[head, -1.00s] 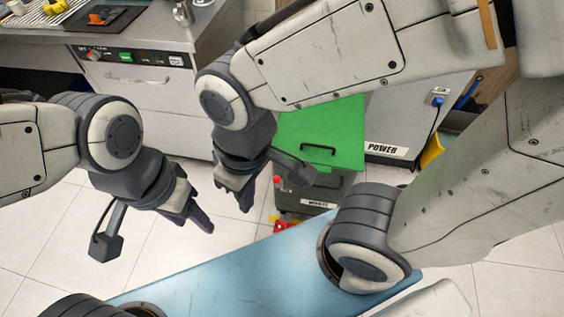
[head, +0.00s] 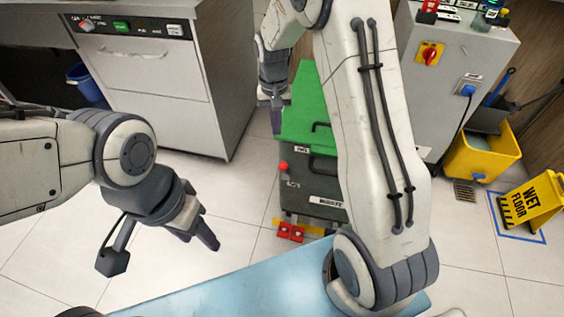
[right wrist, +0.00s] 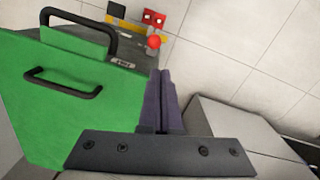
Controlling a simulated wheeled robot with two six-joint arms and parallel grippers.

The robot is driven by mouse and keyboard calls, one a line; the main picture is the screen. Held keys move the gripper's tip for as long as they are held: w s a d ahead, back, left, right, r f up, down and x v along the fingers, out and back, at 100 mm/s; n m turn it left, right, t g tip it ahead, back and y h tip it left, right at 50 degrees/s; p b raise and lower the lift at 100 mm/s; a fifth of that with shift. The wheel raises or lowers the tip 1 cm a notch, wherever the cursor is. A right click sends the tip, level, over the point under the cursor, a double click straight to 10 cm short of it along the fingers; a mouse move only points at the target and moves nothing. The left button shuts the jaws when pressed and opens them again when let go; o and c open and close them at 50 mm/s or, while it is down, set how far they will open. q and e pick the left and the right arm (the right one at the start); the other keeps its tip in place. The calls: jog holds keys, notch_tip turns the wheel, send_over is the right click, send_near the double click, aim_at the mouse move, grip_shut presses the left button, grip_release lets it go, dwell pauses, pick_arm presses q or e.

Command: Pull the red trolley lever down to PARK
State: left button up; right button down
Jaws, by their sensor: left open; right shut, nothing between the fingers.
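The green-lidded trolley (head: 312,110) stands on the floor in the middle of the head view, partly behind my right arm. A red ball knob, which appears to be the lever's (head: 283,165), is at its left front corner. The knob also shows in the right wrist view (right wrist: 154,42), just beyond the fingertips and apart from them. My right gripper (head: 276,126) is shut and empty, pointing down beside the trolley's left edge. In the right wrist view its closed fingers (right wrist: 158,75) point toward the knob. My left gripper (head: 212,240) is open and empty at left. The lever's shaft is hard to make out.
Red parts (head: 291,232) on a yellow strip sit at the trolley's foot. A grey cabinet (head: 165,80) stands at left, a power cabinet (head: 450,65) at right. A yellow bucket (head: 482,152) and wet-floor sign (head: 535,200) stand further right. Tiled floor before the trolley is clear.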

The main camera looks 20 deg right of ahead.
pick_arm(q)
jog(key=shift+f, duration=0.45)
pick_arm(e)
jog(key=shift+w+d+f+m, duration=0.15)
jog(key=shift+w+d+f, duration=0.1)
jog(key=shift+d+f, duration=0.35)
jog(key=shift+w+d+f+m, duration=0.15)
jog(key=shift+w+d+f, duration=0.1)
jog(key=shift+d+f, duration=0.35)
jog(key=shift+a+f, duration=0.15)
jog(key=f, duration=0.3)
jog(key=f+b, duration=0.1)
jog(key=f, duration=0.2)
jog(key=f+b, duration=0.1)
jog(key=f, duration=0.2)
jog(key=shift+s+f, duration=0.35)
jog(key=shift+f, duration=0.05)
pick_arm(q)
notch_tip(320, 180, down, 2)
jog(key=shift+f, duration=0.15)
